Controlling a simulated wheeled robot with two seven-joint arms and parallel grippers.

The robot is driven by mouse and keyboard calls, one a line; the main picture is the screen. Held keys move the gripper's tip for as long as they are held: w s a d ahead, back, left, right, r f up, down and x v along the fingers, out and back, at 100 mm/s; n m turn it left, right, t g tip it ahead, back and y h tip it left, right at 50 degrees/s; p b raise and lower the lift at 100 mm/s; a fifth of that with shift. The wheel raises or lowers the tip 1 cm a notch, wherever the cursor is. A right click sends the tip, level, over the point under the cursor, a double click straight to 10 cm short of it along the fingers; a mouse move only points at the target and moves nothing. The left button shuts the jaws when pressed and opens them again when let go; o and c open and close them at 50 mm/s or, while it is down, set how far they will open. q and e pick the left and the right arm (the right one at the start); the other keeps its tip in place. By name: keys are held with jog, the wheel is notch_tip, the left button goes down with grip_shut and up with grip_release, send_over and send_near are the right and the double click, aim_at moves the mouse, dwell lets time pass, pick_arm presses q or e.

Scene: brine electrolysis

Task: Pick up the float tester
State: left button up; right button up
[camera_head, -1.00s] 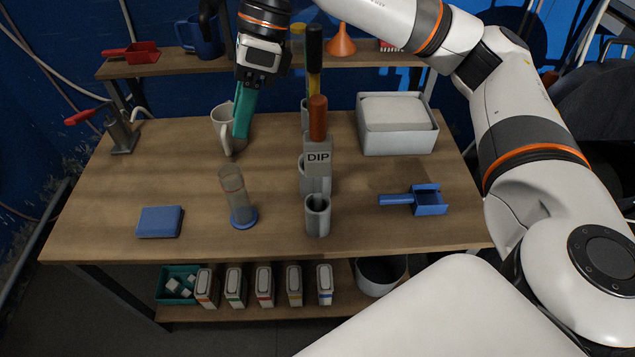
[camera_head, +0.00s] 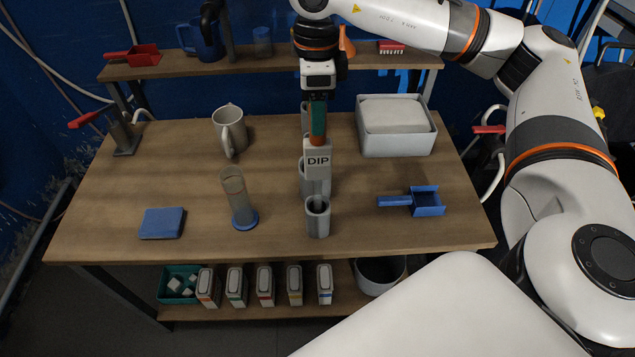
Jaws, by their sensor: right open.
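A float tester cannot be told for certain by look. A tool with a reddish-brown top (camera_head: 320,141) stands upright in the row of grey holders, behind a grey block marked DIP (camera_head: 318,160). My right gripper (camera_head: 318,132) is over this top, pointing down, with teal fingers. It is open; the fingers hide most of the reddish top, and whether they touch it cannot be told. The grey holders (camera_head: 318,218) stand in a row at the table's middle. The tool behind is hidden by my gripper. My left gripper is not in view.
A clear cylinder on a blue base (camera_head: 245,218), a mug (camera_head: 229,128) and a blue pad (camera_head: 162,223) are left of the holders. A blue scoop (camera_head: 427,201) and white box (camera_head: 396,146) are at the right. A shelf (camera_head: 270,66) runs behind.

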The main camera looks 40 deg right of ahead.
jog(key=shift+s+d+f+p, duration=0.1)
jog(key=shift+f+p, duration=0.25)
jog(key=shift+f, duration=1.3)
grip_shut()
